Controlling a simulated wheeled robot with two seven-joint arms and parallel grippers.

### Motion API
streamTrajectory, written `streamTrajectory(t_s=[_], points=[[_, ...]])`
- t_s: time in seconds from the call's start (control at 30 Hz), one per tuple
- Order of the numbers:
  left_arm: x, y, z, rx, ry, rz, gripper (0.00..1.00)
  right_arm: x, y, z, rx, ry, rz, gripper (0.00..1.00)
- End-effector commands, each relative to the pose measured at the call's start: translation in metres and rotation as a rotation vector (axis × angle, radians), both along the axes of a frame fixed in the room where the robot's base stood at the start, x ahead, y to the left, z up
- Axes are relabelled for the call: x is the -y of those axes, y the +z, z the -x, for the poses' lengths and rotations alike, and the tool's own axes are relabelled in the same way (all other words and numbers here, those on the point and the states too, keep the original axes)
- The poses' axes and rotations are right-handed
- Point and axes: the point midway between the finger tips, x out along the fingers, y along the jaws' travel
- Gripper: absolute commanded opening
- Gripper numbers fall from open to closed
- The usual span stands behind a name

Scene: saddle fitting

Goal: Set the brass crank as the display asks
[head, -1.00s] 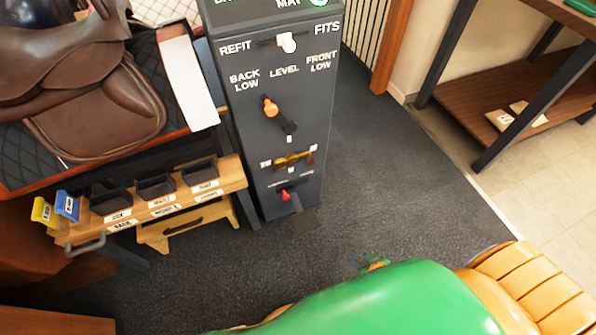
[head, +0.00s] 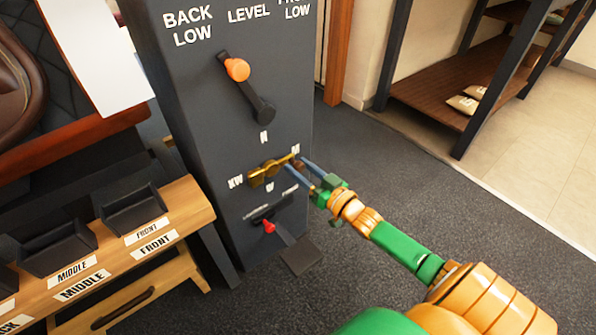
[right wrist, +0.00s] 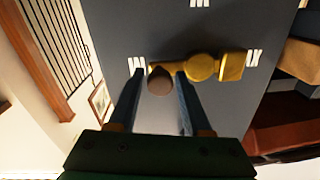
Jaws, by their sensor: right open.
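The brass crank (head: 268,172) is on the front of the dark grey column (head: 205,120), with labels N above, W below, XW at left and M at right. Its brown knob end lies toward M. In the right wrist view the crank's brass bar (right wrist: 202,68) runs across the panel, and its brown knob (right wrist: 160,82) shows between my fingertips. My right gripper (head: 296,170) is open at the knob end; it also shows in the wrist view (right wrist: 154,80). I cannot tell whether the fingers touch it. The display is out of view now. My left gripper is not in view.
An orange-knobbed lever (head: 246,88) sits above the crank, and a red-tipped slider (head: 268,227) below it. A wooden bench (head: 180,212) with black bins (head: 132,210) stands at left. A shelf (head: 430,88) stands at back right. The floor right of the column is clear.

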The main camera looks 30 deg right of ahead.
Motion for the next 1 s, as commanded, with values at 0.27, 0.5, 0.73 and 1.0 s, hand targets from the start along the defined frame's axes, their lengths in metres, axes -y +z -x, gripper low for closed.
streamTrajectory(t_s=[0.27, 0.5, 0.73, 1.0], points=[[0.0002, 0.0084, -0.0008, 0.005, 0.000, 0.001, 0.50, -0.0009, -0.0006, -0.0086, -0.003, -0.001, 0.000, 0.49], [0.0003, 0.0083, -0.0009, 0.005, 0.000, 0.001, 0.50, -0.0010, -0.0007, -0.0082, -0.003, -0.001, 0.001, 0.22], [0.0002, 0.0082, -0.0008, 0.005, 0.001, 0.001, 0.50, -0.0011, -0.0008, -0.0081, -0.003, -0.001, 0.001, 0.00], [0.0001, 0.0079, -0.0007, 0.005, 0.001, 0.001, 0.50, -0.0012, -0.0010, -0.0081, -0.003, -0.001, 0.001, 0.00]])
